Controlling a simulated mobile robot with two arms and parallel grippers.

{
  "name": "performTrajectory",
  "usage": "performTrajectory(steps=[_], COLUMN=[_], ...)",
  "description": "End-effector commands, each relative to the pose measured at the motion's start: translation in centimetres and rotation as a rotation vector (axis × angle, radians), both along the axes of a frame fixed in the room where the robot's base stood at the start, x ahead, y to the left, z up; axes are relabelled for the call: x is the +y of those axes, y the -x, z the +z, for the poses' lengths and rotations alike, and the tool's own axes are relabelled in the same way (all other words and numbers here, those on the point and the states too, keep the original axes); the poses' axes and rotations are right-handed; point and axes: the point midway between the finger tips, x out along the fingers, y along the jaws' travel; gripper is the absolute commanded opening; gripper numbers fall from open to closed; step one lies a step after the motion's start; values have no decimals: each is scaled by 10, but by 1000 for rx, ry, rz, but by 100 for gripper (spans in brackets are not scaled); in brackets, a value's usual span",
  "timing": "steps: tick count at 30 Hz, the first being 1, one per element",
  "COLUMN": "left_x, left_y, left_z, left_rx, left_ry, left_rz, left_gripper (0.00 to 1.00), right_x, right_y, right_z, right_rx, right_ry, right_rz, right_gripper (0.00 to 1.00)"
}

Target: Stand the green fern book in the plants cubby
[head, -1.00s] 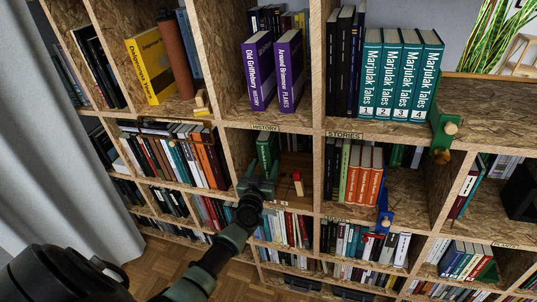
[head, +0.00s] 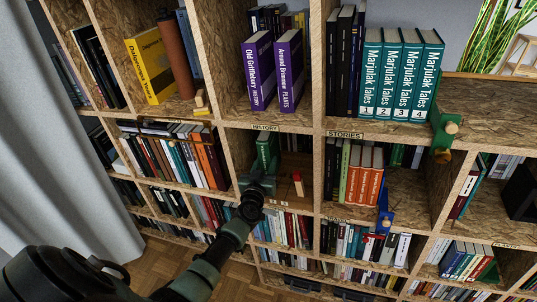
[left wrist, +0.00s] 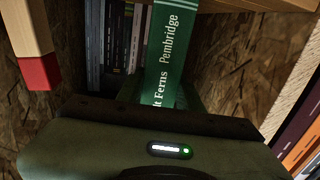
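The green fern book (head: 266,147) stands in the cubby under the HISTORY label, near its left side. Its green spine, reading "Ferns Pembridge", shows in the left wrist view (left wrist: 172,50); the lower part is hidden behind my gripper. My left gripper (head: 260,178) is inside that cubby, right at the book's lower front. Its fingertips are hidden, so I cannot tell whether they are closed on the book. My right gripper is not in view.
A wooden block with a red end (head: 298,184) stands right of my gripper, also in the left wrist view (left wrist: 37,68). Purple books (head: 258,72) stand in the cubby above. Orange books (head: 365,176) and a blue bookend (head: 385,212) stand in the cubby to the right.

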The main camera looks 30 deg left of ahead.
Motion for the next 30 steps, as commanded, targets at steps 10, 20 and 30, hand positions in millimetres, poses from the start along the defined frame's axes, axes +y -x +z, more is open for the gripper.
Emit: performTrajectory(steps=[10, 20, 30], left_x=[0, -5, -10], left_y=[2, 16, 29], left_z=[4, 4, 3], left_rx=[-6, -4, -4], left_ry=[-2, -3, 0], left_rz=[2, 2, 0], left_gripper=[0, 0, 0], right_x=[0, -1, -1], right_y=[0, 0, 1], right_z=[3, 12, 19], right_rx=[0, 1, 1], right_ry=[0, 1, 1], right_rz=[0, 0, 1], right_gripper=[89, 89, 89])
